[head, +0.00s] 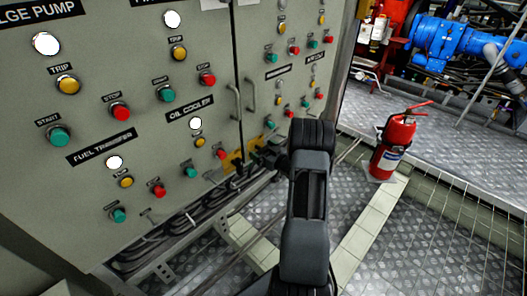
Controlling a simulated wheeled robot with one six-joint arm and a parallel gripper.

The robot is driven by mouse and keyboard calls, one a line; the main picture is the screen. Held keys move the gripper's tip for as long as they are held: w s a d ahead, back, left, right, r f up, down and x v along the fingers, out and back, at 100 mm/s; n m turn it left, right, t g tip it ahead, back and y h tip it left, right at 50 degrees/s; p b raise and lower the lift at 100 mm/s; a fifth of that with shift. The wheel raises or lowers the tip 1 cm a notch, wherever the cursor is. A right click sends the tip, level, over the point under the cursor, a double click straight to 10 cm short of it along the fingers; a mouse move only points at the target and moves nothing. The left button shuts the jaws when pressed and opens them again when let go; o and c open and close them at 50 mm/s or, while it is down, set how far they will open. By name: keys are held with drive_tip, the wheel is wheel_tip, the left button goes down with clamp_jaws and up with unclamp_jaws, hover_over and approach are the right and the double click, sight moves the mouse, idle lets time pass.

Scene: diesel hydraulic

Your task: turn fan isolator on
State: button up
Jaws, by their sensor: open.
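My arm rises through the middle of the head view. My gripper (262,158) is a small dark shape left of the arm's upper end, pointing at the lower part of the grey cabinet. Its jaws are open, and its fingers are hard to make out. Yellow plates with dark parts (232,162) sit at the cabinet's lower edge, just left of my gripper. They may be isolator switches, but no label on them is readable. I cannot tell which is the fan isolator or whether my gripper touches anything. My arm hides part of the cabinet's base.
The grey cabinet (75,105) carries several coloured buttons and two door handles (236,102). Pipes or cables (180,225) run below it. A red fire extinguisher (393,145) stands on the floor at right, with blue machinery (440,42) behind. Tread-plate floor (400,240) lies clear at lower right.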

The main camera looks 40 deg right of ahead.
drive_tip(key=shift+c, duration=0.3)
drive_tip(key=c, duration=0.7)
drive_tip(key=shift+m, duration=0.3)
drive_tip(key=m+p, duration=0.3)
drive_tip(key=shift+d+r+m, duration=0.1)
drive_tip(key=shift+m, duration=0.2)
drive_tip(key=m+p, duration=0.2)
drive_tip(key=m, duration=0.2)
drive_tip(key=shift+m, duration=0.3)
drive_tip(key=m+p, duration=0.2)
drive_tip(key=m, duration=0.2)
drive_tip(key=shift+d+f, duration=0.1)
drive_tip(key=shift+f, duration=0.1)
drive_tip(key=shift+f+m+p, duration=0.15)
drive_tip(key=shift+m+p, duration=0.65)
drive_tip(key=shift+m, duration=1.7)
drive_tip(key=shift+o, duration=0.2)
